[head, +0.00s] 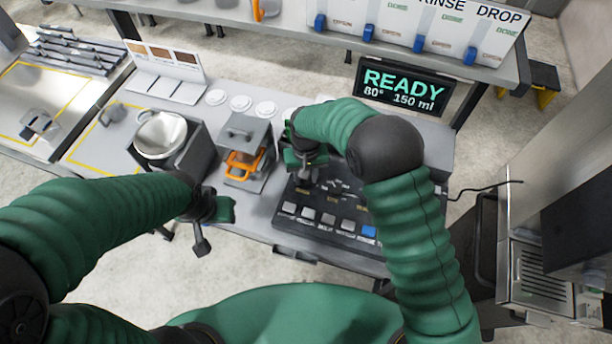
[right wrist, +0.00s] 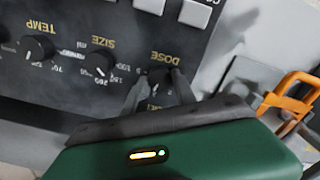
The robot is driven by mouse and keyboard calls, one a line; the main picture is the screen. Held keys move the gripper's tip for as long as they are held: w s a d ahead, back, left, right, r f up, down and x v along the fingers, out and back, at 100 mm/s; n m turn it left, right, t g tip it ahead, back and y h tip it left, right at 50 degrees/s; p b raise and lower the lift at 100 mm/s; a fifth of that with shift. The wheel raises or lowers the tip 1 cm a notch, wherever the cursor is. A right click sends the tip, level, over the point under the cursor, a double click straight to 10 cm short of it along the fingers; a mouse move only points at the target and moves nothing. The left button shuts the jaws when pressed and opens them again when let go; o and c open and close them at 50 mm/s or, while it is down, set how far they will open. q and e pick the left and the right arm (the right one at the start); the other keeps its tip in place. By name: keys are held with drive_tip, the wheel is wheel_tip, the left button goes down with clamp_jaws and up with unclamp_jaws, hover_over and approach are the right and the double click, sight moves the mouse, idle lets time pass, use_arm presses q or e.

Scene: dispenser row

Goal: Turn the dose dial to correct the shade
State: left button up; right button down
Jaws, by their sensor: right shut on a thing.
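The black control panel (head: 330,215) stands on the bench in front of me, with dials on its upper part and a row of buttons along its near edge. My right gripper (head: 306,176) comes down over the panel's left part. In the right wrist view its two fingers close around the dose dial (right wrist: 158,88) below the DOSE label, and they hide part of it. The size dial (right wrist: 98,64) and the temp dial (right wrist: 38,48) beside it are free. A card with brown shade swatches (head: 165,58) stands at the back left. My left gripper (head: 212,222) hangs near the bench's front edge, clear of the panel.
A grey machine with an orange handle (head: 240,165) stands just left of the panel. A metal bowl (head: 160,135) is farther left. White discs (head: 240,103) lie behind. A display (head: 404,91) reads READY, 80°, 150 ml. A labelled shelf rack (head: 420,30) is behind.

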drive_tip(key=n, duration=0.6)
drive_tip(key=shift+w+r, duration=0.1)
drive_tip(key=shift+r, duration=0.05)
drive_tip(key=n, duration=0.5)
drive_tip(key=shift+n, duration=0.4)
drive_tip(key=shift+w+r, duration=0.1)
drive_tip(key=c, duration=1.4)
unclamp_jaws()
drive_tip(key=o, duration=0.4)
drive_tip(key=shift+s, duration=0.2)
wheel_tip(320, 180, up, 16)
drive_tip(key=b, duration=0.2)
drive_tip(key=shift+r+b, duration=0.25)
drive_tip(key=shift+b, duration=0.05)
